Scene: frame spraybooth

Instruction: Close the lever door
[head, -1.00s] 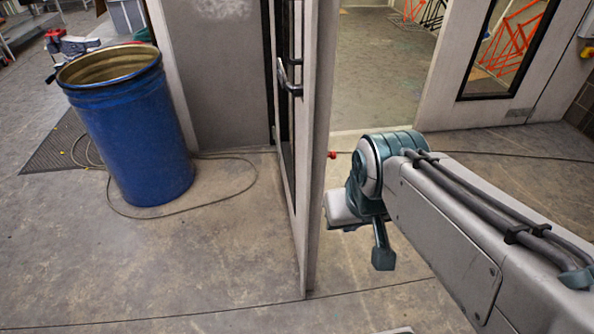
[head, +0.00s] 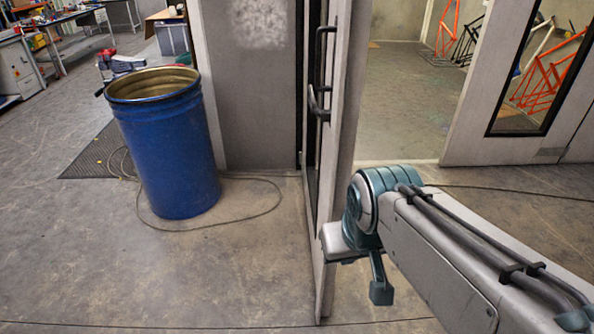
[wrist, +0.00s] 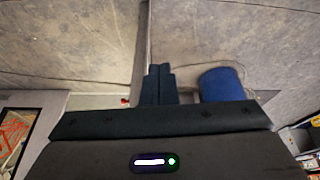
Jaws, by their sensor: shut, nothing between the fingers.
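The door (head: 338,190) stands open and is seen nearly edge-on in the head view, a tall pale panel with a dark glazed strip. Its dark lever handle (head: 317,105) is on the left face, above my arm's end. My gripper is on the right side of the door, low down, its hand overlapping the door's edge in the head view; I cannot tell if it touches. The fingertips are not clear there. In the wrist view my gripper (wrist: 158,72) has its dark fingers together and empty, beside the thin door edge (wrist: 143,45).
A blue barrel (head: 168,150) stands left of the door with a cable looped on the floor around it; the barrel also shows in the wrist view (wrist: 222,84). The doorway (head: 405,100) shows bare floor and orange frames (head: 545,75) beyond. The front floor is clear.

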